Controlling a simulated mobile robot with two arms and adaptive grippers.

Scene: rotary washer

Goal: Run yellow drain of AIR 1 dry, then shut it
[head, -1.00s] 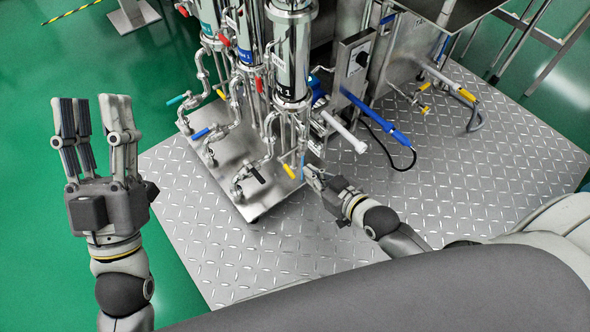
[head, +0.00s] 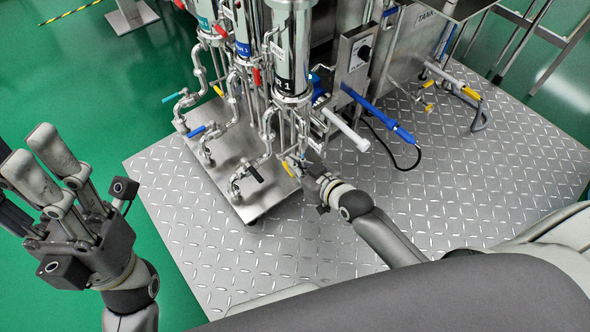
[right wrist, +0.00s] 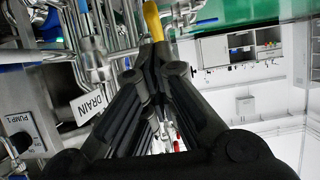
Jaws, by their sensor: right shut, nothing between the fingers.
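A small yellow valve handle (head: 287,168) sits low on the piping under the front column (head: 291,60), whose black label ends in "1"; the rest is not readable. My right gripper (head: 305,167) is beside this handle, shut and empty. In the right wrist view the yellow handle (right wrist: 152,20) stands just beyond the shut fingertips (right wrist: 156,52); I cannot tell whether they touch. No water flow is visible. My left gripper (head: 25,160) is open and empty at the left, away from the columns, partly cut off by the picture's edge.
Black (head: 254,173), blue (head: 196,132) and teal (head: 173,97) handles are on neighbouring pipes. A white pipe end (head: 350,133) and blue hose (head: 385,116) stick out right of my right gripper. The tread-plate floor (head: 400,215) is open in front.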

